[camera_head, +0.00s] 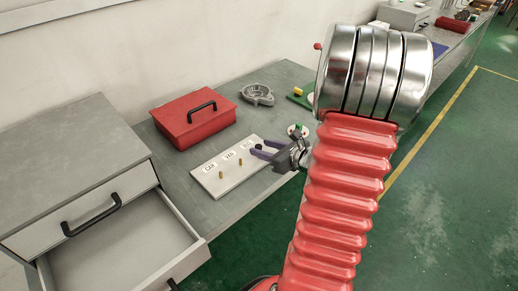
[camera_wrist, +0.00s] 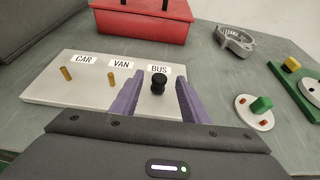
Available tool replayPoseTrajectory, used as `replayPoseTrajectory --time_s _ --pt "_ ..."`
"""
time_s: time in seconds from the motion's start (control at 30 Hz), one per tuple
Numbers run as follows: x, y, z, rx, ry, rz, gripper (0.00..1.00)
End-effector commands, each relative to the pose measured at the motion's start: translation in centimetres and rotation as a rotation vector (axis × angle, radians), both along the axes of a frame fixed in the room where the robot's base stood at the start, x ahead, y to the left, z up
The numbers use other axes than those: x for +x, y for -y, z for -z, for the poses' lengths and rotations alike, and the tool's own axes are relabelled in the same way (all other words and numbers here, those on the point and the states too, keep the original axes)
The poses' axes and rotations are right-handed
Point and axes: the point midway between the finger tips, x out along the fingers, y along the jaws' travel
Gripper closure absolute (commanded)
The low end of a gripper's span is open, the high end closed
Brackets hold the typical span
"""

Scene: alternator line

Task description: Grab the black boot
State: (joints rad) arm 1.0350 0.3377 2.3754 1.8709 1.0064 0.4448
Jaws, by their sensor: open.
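The black boot (camera_wrist: 158,83) stands upright on the white board (camera_wrist: 50,93), below the BUS label, in the wrist view. My gripper (camera_wrist: 156,92) is open, with its purple fingers on either side of the boot and apart from it. In the head view my gripper (camera_head: 267,150) is over the right end of the white board (camera_head: 214,186), and the boot cannot be made out clearly there.
Brass pins (camera_wrist: 111,79) stand below the CAR and VAN labels. A red box (camera_head: 194,118) stands behind the board. A grey metal bracket (camera_head: 257,95) and a white disc with a green knob (camera_wrist: 258,108) lie to the right. An open drawer (camera_head: 120,250) is at left.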

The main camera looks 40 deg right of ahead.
Motion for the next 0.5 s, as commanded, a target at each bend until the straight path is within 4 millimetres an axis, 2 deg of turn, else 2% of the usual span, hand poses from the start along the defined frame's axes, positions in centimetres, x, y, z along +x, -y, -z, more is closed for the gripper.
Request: replayPoseTrajectory --time_s 0.2,0.5 --pt "2.4 -0.2 1.0 0.001 0.000 -0.002 0.59" --pt "2.7 -0.2 1.1 -0.001 0.000 -0.001 0.59"
